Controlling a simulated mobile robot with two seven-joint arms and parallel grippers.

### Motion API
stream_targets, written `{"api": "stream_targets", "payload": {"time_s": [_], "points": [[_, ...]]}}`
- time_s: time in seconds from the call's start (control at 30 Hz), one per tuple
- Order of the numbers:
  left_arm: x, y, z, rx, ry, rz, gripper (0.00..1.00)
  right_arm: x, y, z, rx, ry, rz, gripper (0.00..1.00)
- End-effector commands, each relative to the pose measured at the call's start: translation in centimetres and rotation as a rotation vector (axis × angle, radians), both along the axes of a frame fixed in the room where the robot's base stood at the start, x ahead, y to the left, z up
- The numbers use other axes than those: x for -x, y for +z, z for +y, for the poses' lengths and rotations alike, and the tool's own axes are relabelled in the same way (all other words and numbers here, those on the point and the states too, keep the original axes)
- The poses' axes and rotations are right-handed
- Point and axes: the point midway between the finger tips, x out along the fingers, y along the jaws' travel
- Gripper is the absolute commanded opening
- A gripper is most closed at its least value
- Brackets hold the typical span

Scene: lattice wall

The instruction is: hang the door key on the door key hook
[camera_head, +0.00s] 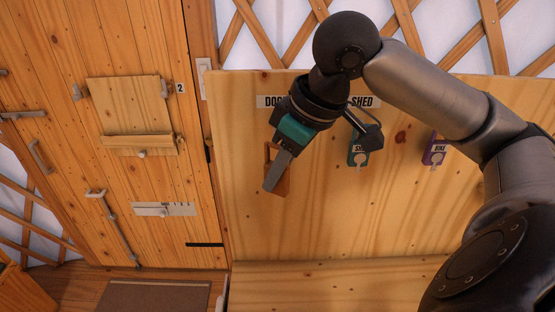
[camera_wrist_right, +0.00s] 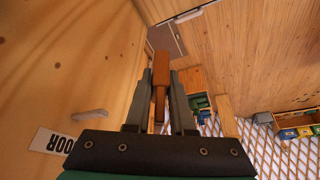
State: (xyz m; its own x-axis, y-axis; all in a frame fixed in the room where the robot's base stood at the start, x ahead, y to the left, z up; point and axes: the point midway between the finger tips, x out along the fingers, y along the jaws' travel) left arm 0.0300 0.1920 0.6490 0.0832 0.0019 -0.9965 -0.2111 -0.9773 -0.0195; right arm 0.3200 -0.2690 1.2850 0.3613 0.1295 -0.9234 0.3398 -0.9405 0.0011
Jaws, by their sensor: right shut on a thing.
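My right gripper (camera_head: 274,176) is in front of the board, below the label strip (camera_head: 268,101), which is partly covered by my arm. It is shut on an orange-brown tag, the door key (camera_head: 283,184). In the right wrist view, the door key (camera_wrist_right: 160,92) stands between the two fingers (camera_wrist_right: 160,84) and extends past their tips. A pale grey hook (camera_wrist_right: 90,114) sticks out of the board beside the DOOR label (camera_wrist_right: 52,142), apart from the key. In the head view this hook is hidden behind my gripper. My left gripper is in neither view.
A teal tag (camera_head: 357,157) hangs under the SHED label (camera_head: 361,102), with a purple tag (camera_head: 433,154) farther right. A plank door (camera_head: 150,240) with latches stands left of the board. The board (camera_head: 330,220) is bare below the tags, above a wooden ledge (camera_head: 330,285).

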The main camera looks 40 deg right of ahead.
Motion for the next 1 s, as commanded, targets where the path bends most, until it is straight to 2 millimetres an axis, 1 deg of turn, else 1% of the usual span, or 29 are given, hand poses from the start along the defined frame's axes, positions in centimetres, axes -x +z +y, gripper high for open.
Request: {"api": "stream_targets", "payload": {"time_s": [0.37,1.0], "points": [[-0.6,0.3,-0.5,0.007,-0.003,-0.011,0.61,-1.2,-0.1,-1.0,-0.003,0.0,0.001,0.0],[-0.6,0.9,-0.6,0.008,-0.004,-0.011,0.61,-4.2,-0.4,-3.5,-0.002,-0.001,-0.001,0.0]]}}
